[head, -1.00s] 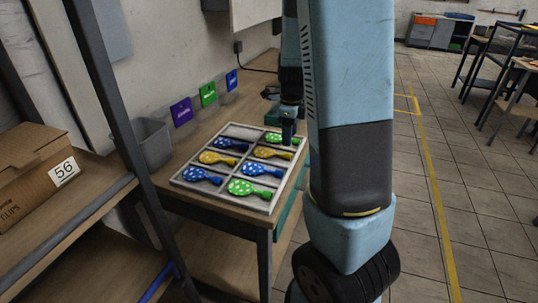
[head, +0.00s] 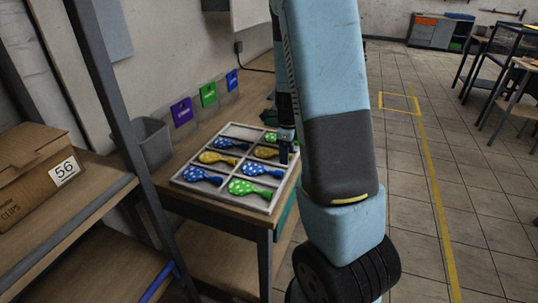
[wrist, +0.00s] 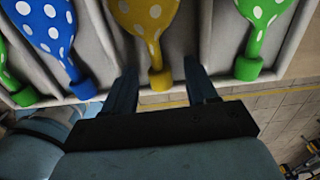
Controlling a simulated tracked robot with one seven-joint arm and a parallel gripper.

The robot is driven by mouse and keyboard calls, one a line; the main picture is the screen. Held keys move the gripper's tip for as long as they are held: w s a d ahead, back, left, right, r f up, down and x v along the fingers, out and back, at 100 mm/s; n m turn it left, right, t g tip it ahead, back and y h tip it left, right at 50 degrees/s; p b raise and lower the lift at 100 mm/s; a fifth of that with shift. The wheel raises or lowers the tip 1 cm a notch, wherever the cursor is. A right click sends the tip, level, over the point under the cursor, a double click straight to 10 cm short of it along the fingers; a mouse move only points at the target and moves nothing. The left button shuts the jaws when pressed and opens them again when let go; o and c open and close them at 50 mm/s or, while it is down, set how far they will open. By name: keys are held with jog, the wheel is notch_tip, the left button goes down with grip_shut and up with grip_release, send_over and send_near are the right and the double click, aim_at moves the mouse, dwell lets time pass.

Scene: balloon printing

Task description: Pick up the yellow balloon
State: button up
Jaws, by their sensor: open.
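Two yellow balloons lie in the divided grey tray (head: 222,198) on the bench. One yellow balloon (head: 264,152), with white dots, is in the right column, between a blue and a green balloon. The other yellow balloon (head: 213,157) is in the left column. My gripper (head: 285,153) is at the tray's right side, by the right-column yellow balloon. In the wrist view my gripper (wrist: 162,90) is open and empty, with one finger either side of the end of that yellow balloon (wrist: 152,18). I cannot tell how far the fingertips are above the tray.
Blue balloons (head: 263,169) and green balloons (head: 254,188) fill neighbouring compartments; one far-left compartment is empty. A grey bin (head: 153,143) and coloured cards (head: 182,111) stand by the wall. A shelf with a cardboard box (head: 35,165) is at left.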

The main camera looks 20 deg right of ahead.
jog(key=c, duration=0.9)
jog(key=shift+r, duration=0.1)
